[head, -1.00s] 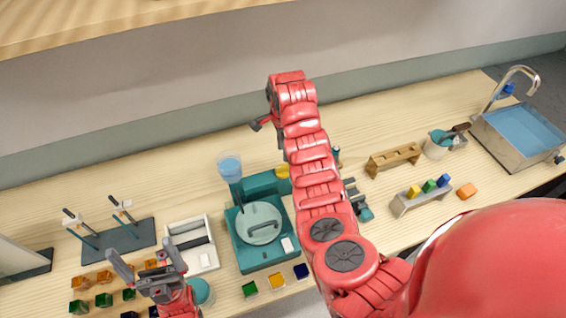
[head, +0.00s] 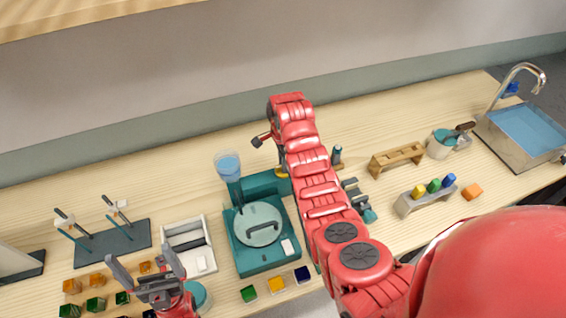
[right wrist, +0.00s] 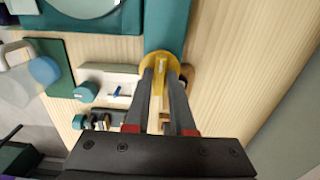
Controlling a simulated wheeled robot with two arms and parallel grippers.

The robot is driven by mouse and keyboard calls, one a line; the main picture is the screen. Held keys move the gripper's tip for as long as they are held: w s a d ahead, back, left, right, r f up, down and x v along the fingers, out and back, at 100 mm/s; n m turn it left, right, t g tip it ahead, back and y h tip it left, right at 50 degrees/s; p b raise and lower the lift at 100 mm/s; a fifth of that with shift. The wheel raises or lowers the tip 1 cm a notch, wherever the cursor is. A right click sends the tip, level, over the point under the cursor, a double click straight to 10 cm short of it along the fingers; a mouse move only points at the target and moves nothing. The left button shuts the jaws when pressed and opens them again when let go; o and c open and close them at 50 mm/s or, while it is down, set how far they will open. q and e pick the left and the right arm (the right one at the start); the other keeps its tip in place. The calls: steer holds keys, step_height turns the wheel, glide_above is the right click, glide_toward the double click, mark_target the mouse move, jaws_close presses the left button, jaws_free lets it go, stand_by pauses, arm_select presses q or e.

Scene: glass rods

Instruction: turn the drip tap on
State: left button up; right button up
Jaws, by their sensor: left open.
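The teal machine (head: 239,259) stands mid-bench with a round lid and handle. A clear cup of blue liquid (head: 228,165) stands at its back left corner. A yellow part (head: 281,172) shows at its back right, partly hidden by my right arm. In the right wrist view a round yellow part (right wrist: 152,61) lies at my right gripper's (right wrist: 164,68) fingertips, at the end of a teal bar. I cannot tell whether the fingers touch or grip it, nor which part is the drip tap. My left gripper (head: 146,268) is open and empty at the front left.
A white tray (head: 209,265) and a dark rod stand (head: 128,243) are left of the machine. Coloured cubes (head: 277,284) lie in front. A wooden rack (head: 397,159), a grey holder (head: 408,207) and a sink (head: 520,136) are at the right. The back bench strip is mostly clear.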

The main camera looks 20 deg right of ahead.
jaws_close()
